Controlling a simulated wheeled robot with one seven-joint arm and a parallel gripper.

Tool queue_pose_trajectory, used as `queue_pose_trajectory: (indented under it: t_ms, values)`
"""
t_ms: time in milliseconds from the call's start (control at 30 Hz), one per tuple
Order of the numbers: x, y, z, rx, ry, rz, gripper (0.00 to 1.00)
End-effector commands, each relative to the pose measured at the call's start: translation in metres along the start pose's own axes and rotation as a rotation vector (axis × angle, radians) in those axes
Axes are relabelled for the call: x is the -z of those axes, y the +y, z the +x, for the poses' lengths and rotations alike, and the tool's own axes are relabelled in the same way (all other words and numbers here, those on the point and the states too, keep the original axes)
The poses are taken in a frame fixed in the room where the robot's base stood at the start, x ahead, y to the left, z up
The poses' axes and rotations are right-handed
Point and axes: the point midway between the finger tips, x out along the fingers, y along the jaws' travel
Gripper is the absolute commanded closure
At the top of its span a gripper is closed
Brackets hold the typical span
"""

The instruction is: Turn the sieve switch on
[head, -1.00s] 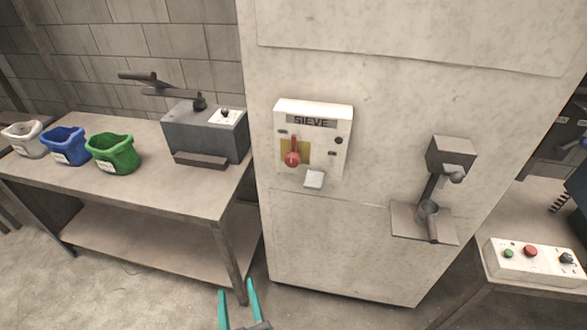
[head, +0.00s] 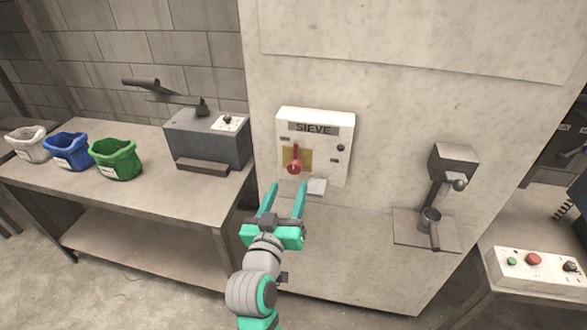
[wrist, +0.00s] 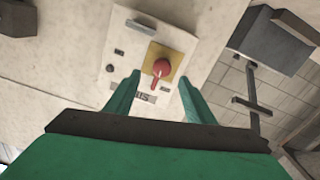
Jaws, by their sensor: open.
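The box is fixed to the pale cabinet front. In the head view the knob's handle points up. My gripper (head: 288,186) is open and empty, with its two teal fingers pointing up towards the box, just below the knob. In the wrist view the red knob (wrist: 160,69) shows beyond and between the open fingers (wrist: 160,98), apart from them. Whether the fingertips touch the box cannot be told.
A small light tab (head: 317,186) sits at the box's lower edge. A metal lever fixture (head: 432,218) is on the cabinet to the right. A table (head: 130,200) at left holds bins and a grey machine (head: 207,137). A button panel (head: 535,265) stands at lower right.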

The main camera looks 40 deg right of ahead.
Motion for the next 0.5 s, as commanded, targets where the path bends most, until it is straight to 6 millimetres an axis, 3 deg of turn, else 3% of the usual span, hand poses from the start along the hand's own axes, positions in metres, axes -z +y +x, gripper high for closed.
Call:
queue_pose_trajectory:
  t_ms: [500]
  values:
    - [0.002, -0.007, 0.08, 0.011, 0.003, 0.0, 0.51]
